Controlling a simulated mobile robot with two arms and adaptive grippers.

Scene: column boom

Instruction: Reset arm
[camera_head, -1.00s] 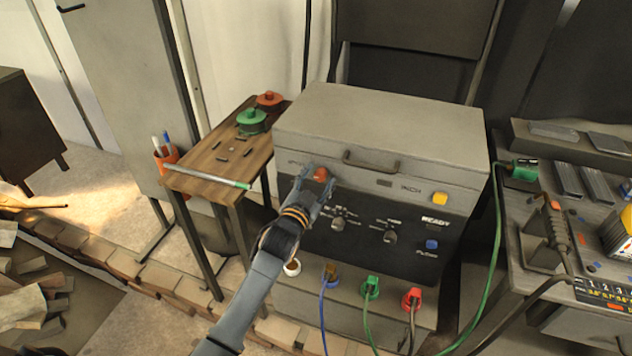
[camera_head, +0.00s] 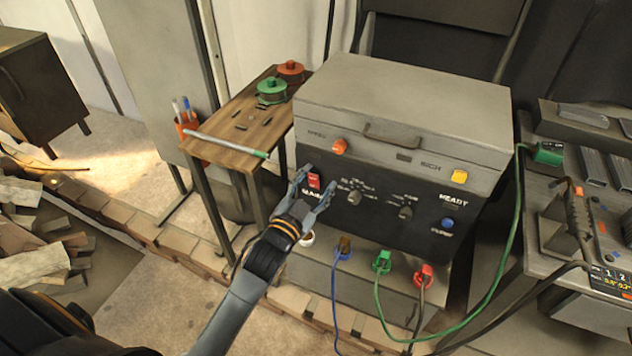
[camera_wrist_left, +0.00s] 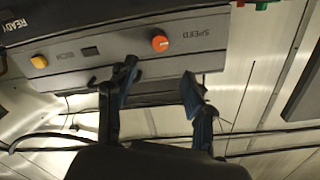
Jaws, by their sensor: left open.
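My left gripper (camera_head: 315,183) is open in front of the left part of a grey machine's dark front panel (camera_head: 378,213). A red switch (camera_head: 314,181) shows between its fingertips, with a partly covered white label below it. I cannot tell whether the fingers touch the panel. An orange knob (camera_head: 339,146) marked SPEED sits above the gripper on the grey strip. In the left wrist view the open fingers (camera_wrist_left: 160,90) show with nothing between them, and the orange knob (camera_wrist_left: 160,43) appears beyond. The red switch is not seen there. My right gripper is not in view.
A yellow button (camera_head: 459,176), a blue button (camera_head: 447,223) and two dark knobs are on the machine. Blue, green and red plugs (camera_head: 423,275) with cables sit below. A wooden side table (camera_head: 222,158) with spools stands left; a cluttered bench (camera_head: 535,240) stands right.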

